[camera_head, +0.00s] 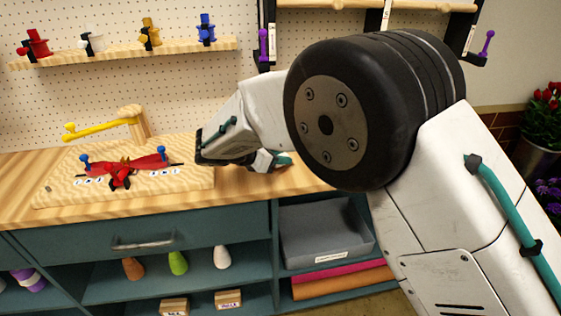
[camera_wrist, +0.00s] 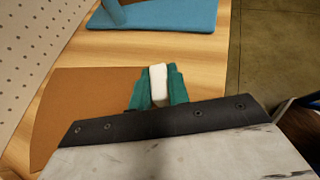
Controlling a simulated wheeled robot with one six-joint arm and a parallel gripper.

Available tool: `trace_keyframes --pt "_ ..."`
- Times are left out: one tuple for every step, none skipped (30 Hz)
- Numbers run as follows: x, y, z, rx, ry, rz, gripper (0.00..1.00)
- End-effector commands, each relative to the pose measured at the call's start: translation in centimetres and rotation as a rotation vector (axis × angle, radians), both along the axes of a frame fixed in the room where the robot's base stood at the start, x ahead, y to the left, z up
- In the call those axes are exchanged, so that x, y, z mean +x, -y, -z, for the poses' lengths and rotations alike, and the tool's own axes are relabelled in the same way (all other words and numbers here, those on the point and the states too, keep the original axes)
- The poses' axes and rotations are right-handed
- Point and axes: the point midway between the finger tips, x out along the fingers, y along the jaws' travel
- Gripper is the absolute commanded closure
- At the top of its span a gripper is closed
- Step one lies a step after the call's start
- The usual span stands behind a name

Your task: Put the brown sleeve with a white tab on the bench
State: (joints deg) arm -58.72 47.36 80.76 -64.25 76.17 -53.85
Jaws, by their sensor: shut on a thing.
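The brown sleeve (camera_wrist: 75,100) shows in the wrist view as a flat brown sheet with a curved left edge, over the wooden bench top (camera_wrist: 75,55). Its white tab (camera_wrist: 158,80) stands between the teal fingers of my gripper (camera_wrist: 160,88), which are shut on it. Whether the sleeve touches the wood or hangs just above it, I cannot tell. My gripper's dark palm hides the sleeve's near part. In the head view my gripper (camera_head: 283,160) is low over the right part of the bench (camera_head: 235,185); the sleeve is hidden there.
A wooden board (camera_head: 60,197) with a red fixture (camera_head: 121,172) and a yellow-armed post (camera_head: 136,122) stand left. Below are a drawer (camera_head: 140,245) and a grey tray (camera_head: 325,238).

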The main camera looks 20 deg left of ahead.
Motion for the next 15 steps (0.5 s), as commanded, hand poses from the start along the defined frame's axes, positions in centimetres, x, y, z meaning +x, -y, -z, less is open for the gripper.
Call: trace_keyframes --pt "0.0 0.0 0.8 -0.001 -0.001 -0.001 1.00" --pt "0.0 0.0 1.2 -0.001 -0.001 -0.001 1.00" --pt "0.0 0.0 1.4 -0.001 -0.001 -0.002 1.00" --pt "0.0 0.0 1.5 0.000 0.000 -0.001 1.00" --pt "0.0 0.0 1.5 0.000 0.000 -0.001 1.00" --pt "0.0 0.0 1.5 0.001 0.001 -0.002 1.00" --pt "0.0 0.0 1.5 0.001 0.001 -0.002 1.00" --pt "0.0 0.0 1.5 0.000 0.000 -0.001 1.00" --pt "0.0 0.0 1.5 0.000 0.000 -0.001 1.00" --pt "0.0 0.0 1.5 0.000 0.000 -0.001 1.00" --pt "0.0 0.0 1.5 0.000 0.000 -0.001 1.00" --pt "0.0 0.0 1.6 0.000 0.000 -0.001 1.00" --pt "0.0 0.0 1.7 0.000 0.000 -0.001 1.00" --pt "0.0 0.0 1.8 0.000 0.000 -0.001 1.00" --pt "0.0 0.0 1.8 0.001 0.001 0.000 0.74"
